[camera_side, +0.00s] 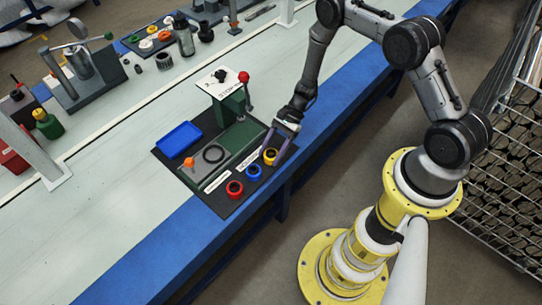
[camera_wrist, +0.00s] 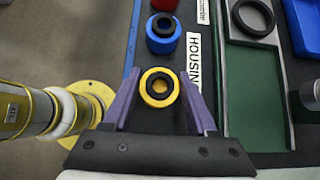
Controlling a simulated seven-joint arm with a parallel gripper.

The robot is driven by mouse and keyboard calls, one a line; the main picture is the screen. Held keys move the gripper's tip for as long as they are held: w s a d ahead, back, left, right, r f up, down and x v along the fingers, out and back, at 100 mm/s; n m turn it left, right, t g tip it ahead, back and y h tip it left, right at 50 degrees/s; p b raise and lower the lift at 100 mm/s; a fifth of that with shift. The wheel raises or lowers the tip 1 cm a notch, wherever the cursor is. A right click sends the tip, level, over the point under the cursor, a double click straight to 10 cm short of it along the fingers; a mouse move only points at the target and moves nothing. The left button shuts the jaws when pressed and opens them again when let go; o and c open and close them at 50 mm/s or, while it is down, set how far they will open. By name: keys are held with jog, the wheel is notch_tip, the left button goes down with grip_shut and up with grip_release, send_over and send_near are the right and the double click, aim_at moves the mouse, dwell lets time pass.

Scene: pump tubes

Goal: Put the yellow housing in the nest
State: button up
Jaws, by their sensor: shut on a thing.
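The yellow housing (camera_side: 270,157), a short ring-like part with a dark collar, stands upright on the dark mat at the end of the row of housings. It also shows in the wrist view (camera_wrist: 160,96). My gripper (camera_side: 278,148) reaches down over it, and its purple fingers (camera_wrist: 160,82) are shut on it, one on each side. The housing appears still at mat level. I cannot clearly make out the nest; a green station with a lever press (camera_side: 232,104) stands behind the housing.
A blue housing (camera_side: 254,171) and a red housing (camera_side: 234,189) stand beside the yellow one. A blue bin (camera_side: 179,139) is farther left. The mat's front edge is close.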

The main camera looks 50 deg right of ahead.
grip_shut()
